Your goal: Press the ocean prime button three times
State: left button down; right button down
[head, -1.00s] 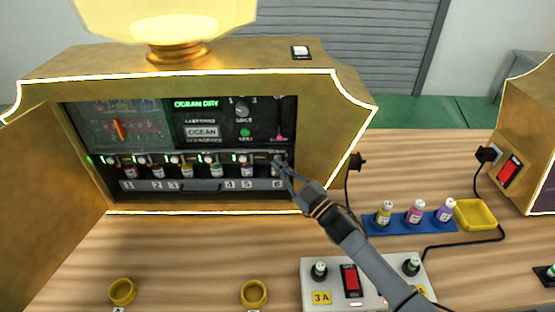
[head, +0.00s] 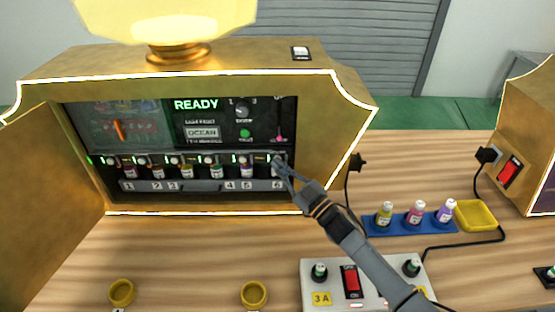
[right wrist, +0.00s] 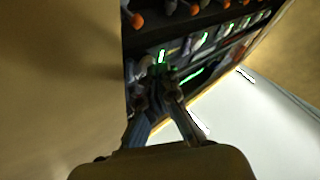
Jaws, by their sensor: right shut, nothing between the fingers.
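The gold vending machine (head: 345,110) stands open, with its dark control panel inside. The panel's display (head: 196,104) reads READY in green, above a label (head: 203,132) whose readable word is OCEAN. A row of small white buttons, one (head: 214,160) above bottle 5's neighbour to the left, runs over several bottles. No button's name is legible. My right gripper (head: 281,167) is shut and empty, its tips at the row's right end by the slot marked 6, covering that button. In the right wrist view its tips (right wrist: 158,88) are close to the row; contact cannot be told. My left gripper is not in view.
The machine's open door (head: 55,205) stands at the left. A grey power strip (head: 331,284) with a red switch lies under my right forearm. A blue rack (head: 399,226) with three bottles and a yellow tray (head: 476,214) are at right. Two yellow cups stand in front.

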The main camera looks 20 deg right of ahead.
jog(key=shift+s+a+p, duration=0.2)
jog(key=shift+s+p, duration=0.1)
jog(key=shift+s, duration=0.35)
jog(key=s+p, duration=0.1)
jog(key=s, duration=0.1)
jog(key=s+a+p, duration=0.1)
jog(key=s, duration=0.1)
jog(key=shift+s+a, duration=0.15)
jog(key=shift+s, duration=0.25)
dwell(0.6)
